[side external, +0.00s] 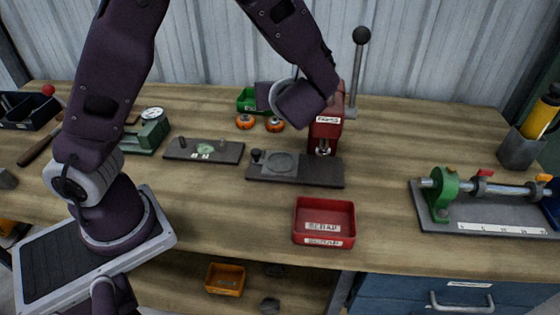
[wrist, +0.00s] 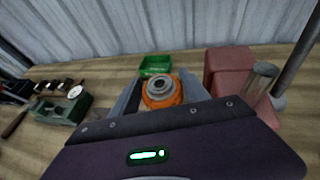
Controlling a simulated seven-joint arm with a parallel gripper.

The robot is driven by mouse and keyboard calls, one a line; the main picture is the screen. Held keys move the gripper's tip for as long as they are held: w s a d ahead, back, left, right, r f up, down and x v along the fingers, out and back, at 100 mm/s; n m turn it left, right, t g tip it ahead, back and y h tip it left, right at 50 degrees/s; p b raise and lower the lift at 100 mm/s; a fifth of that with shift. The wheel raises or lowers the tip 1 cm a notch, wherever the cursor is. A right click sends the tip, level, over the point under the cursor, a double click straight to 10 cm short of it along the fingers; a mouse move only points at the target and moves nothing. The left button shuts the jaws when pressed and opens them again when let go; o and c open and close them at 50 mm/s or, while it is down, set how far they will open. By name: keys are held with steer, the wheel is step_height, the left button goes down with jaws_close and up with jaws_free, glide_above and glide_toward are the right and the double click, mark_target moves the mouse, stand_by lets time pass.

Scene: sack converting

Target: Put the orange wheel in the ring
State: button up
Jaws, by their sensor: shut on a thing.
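An orange wheel with a grey hub sits between the fingers of my gripper (wrist: 160,95) in the wrist view, and the fingers are shut on this orange wheel (wrist: 160,102). In the side view two orange wheels show close together by the green bin, a left one (side external: 245,121) and a right one (side external: 274,125). The right one is just below my gripper's dark body, which hides the fingers there. A dark plate (side external: 325,172) in front of the red press bears a round grey ring (side external: 282,162). My gripper is behind this plate, apart from the ring.
The red press (side external: 325,135) with its tall lever (side external: 355,75) stands close right of my gripper. A green bin (side external: 246,98) is behind the wheels. A red scrap tray (side external: 323,222) lies in front, and a dark fixture plate (side external: 190,150) at left. Table between tray and green clamp rig (side external: 443,195) is clear.

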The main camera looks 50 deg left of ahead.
mark_target(281, 163)
steer(key=f, duration=1.2)
steer(key=d+f, duration=0.1)
steer(key=f, duration=0.5)
steer(key=shift+s, duration=0.15)
